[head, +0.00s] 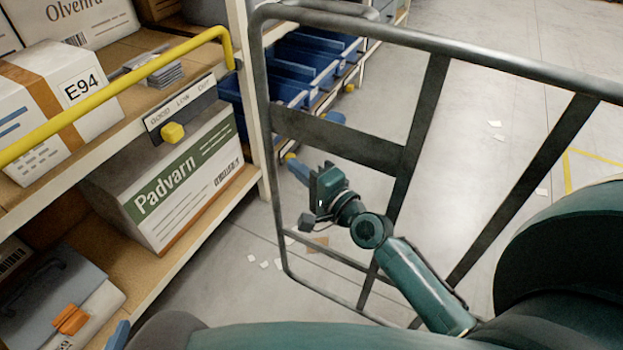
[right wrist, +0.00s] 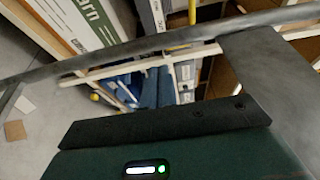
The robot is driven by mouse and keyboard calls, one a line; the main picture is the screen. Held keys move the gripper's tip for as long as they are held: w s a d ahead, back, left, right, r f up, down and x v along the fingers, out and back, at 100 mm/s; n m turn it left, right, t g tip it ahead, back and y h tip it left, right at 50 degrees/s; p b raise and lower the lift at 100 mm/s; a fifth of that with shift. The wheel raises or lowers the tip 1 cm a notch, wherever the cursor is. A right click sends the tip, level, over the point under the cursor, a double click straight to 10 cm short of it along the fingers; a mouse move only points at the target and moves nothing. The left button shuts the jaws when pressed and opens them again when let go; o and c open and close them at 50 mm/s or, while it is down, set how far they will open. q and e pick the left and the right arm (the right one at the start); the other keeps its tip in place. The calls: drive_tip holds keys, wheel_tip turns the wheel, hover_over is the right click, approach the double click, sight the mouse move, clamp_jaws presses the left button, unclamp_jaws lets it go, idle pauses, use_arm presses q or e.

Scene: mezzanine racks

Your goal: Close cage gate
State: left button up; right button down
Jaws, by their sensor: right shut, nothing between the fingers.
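The cage gate (head: 338,140) is a dark grey tubular frame with flat bars and a plate, filling the middle and right of the head view. Its left upright appears beside the cream rack post; I cannot tell whether they touch. My right gripper (head: 322,190) is shut and empty, just below the gate's plate and to the right of its left upright. Contact with the gate cannot be told.
The rack at left holds a Padvarn box (head: 165,185), an E94 carton (head: 50,105) and a grey case (head: 55,290). A yellow rail (head: 120,87) runs along its shelf. Blue bins (head: 300,65) stand behind the gate. Grey floor (head: 470,130) is open beyond, with small scraps.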

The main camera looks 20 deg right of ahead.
drive_tip(key=x, duration=0.3)
drive_tip(key=shift+w+a, duration=0.15)
drive_tip(key=shift+w, duration=0.1)
drive_tip(key=shift+s+a, duration=0.1)
